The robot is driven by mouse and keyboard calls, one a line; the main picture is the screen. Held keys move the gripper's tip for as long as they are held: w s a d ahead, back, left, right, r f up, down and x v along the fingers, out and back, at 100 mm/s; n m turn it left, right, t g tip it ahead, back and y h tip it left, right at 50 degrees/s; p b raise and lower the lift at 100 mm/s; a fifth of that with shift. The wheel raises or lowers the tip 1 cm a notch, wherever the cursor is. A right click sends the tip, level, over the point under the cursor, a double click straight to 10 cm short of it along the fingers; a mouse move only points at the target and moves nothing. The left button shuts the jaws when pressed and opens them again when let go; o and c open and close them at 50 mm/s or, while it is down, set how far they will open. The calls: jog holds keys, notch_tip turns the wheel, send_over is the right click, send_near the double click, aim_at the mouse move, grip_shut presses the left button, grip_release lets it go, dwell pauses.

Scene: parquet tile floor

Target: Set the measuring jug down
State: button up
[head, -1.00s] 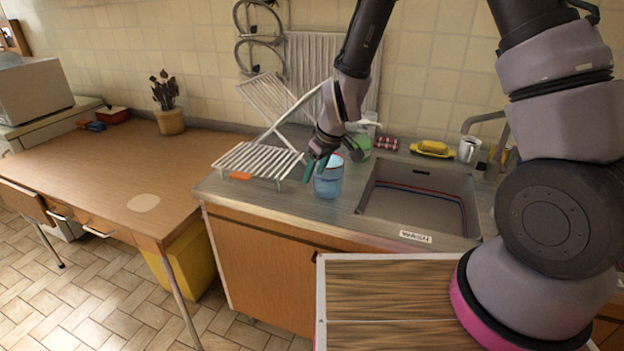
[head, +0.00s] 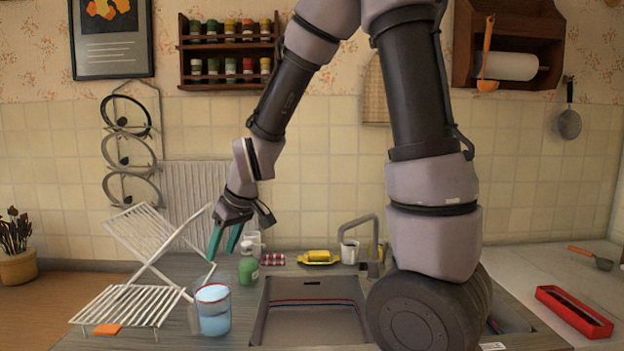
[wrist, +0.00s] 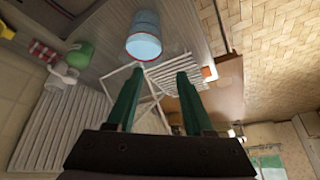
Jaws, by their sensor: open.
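The measuring jug (head: 213,312) is a clear, blue-tinted vessel with a reddish rim. It stands upright on the metal counter, between the white dish rack and the sink. It also shows in the wrist view (wrist: 144,38), beyond the fingertips. My gripper (head: 224,243) is open, with its green fingers above and behind the jug, apart from it. In the wrist view the fingers (wrist: 158,82) are spread with nothing between them.
The white folding dish rack (head: 125,304) stands left of the jug, with an orange item at its front. A green bottle (head: 248,265) stands behind the jug. The sink basin (head: 312,318) is to the right. A yellow dish (head: 318,258) and a mug (head: 349,252) stand behind the sink.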

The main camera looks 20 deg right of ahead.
jog(key=s+d+r+m+t, duration=0.1)
jog(key=s+d+r+m, duration=0.4)
jog(key=s+d+r, duration=0.2)
jog(key=s+d+r+m+t+h, duration=0.1)
jog(key=s+d+r+m+t, duration=0.1)
jog(key=s+d+r+m, duration=0.4)
jog(key=s+d+r, duration=0.1)
jog(key=d+r, duration=0.4)
jog(key=shift+d+r, duration=0.2)
jog(key=shift+r, duration=0.15)
jog(key=shift+w, duration=0.1)
